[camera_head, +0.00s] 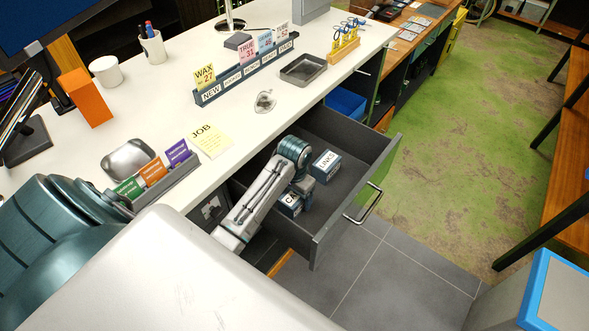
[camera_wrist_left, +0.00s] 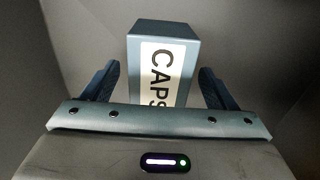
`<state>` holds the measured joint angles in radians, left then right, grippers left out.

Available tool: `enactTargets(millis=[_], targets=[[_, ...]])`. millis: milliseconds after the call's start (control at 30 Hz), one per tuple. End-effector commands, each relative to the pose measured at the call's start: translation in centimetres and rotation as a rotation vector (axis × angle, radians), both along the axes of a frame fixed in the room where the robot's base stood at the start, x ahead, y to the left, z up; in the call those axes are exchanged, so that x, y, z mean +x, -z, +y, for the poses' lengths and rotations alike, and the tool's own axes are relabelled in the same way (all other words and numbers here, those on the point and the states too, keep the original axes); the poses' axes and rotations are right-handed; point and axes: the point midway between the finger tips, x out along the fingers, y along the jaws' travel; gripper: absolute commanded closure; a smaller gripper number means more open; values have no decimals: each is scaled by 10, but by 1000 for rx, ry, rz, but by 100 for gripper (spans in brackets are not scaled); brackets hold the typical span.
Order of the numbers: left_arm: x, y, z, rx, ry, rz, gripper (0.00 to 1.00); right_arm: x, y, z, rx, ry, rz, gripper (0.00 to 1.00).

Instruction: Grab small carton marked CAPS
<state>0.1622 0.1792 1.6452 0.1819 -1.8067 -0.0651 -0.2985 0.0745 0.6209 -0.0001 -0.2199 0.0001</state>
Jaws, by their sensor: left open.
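The small CAPS carton (camera_wrist_left: 163,60) is a blue-grey box with a white label, and it sits in the open drawer (camera_head: 355,195). In the head view the carton (camera_head: 290,206) is partly hidden by my left arm, with only part of its label showing. My left gripper (camera_wrist_left: 164,88) is open, with one finger on each side of the carton and a gap visible on both sides. In the head view the left gripper (camera_head: 303,190) reaches down into the drawer. My right gripper does not show.
A second carton marked LINKS (camera_head: 326,165) stands in the drawer close to my left gripper. The drawer walls surround both cartons. The white counter (camera_head: 245,130) above holds a NEW/READY card rack (camera_head: 245,75), a grey tray (camera_head: 303,69) and a JOB note (camera_head: 210,139).

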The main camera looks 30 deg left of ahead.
Motion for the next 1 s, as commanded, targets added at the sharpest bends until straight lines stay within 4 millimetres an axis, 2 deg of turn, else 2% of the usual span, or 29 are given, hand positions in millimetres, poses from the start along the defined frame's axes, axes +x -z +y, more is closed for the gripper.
enactTargets(millis=[33, 200, 433, 467, 700, 1000], targets=[[-2, 3, -1, -2, 0, 5, 20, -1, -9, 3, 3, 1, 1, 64], [-1, 22, 0, 0, -1, 2, 20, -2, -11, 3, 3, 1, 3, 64], [0, 25, 0, 0, 0, -1, 20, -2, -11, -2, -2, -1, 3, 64], [0, 25, 0, 0, 0, -1, 24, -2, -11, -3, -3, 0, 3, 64], [0, 25, 0, 0, 0, -1, 71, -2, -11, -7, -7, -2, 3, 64], [1, 23, 0, 0, 0, -2, 71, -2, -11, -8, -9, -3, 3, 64]])
